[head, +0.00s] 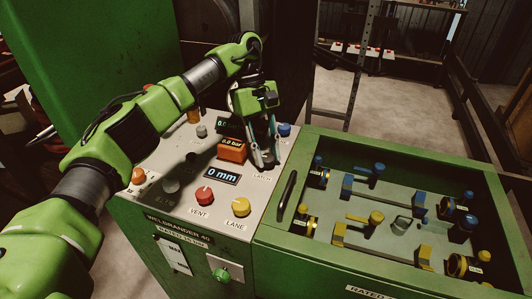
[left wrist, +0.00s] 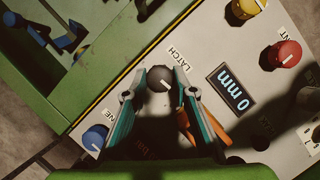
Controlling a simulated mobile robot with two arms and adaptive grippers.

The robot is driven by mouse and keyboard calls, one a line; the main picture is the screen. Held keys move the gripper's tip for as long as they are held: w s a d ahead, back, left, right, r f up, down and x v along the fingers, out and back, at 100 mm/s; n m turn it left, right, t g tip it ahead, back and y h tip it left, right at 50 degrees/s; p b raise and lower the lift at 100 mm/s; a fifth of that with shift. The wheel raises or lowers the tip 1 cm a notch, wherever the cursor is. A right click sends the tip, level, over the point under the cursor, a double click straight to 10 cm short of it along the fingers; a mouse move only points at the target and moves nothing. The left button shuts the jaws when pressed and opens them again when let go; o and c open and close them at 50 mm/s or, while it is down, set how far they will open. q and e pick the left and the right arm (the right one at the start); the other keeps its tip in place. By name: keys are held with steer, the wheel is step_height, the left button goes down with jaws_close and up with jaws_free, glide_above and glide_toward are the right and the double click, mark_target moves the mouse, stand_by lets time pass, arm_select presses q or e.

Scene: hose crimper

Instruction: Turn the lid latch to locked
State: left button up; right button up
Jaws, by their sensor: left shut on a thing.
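The latch knob (left wrist: 160,78) is a dark round knob with a white pointer mark, next to the "LATCH" label on the control panel. In the left wrist view its pointer mark slants towards the lower right. My left gripper (head: 264,160) reaches down to the panel's right side, and its fingers (left wrist: 158,94) are shut on the latch knob, one on each side. The green-framed unit (head: 330,146) with a black handle (head: 287,194) adjoins the panel on the right. My right gripper is not in view.
A blue knob (head: 284,130) stands close behind the gripper. A tall green cabinet (head: 100,50) stands behind my arm.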

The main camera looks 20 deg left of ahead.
arm_select(q)
steer(key=shift+w+m, duration=0.1)
steer(key=shift+m, duration=0.4)
steer(key=o, duration=1.1)
steer(key=shift+r, duration=0.1)
steer(key=shift+v, duration=3.6)
steer(key=shift+w+d+r, duration=0.1)
steer(key=shift+w+d, duration=0.05)
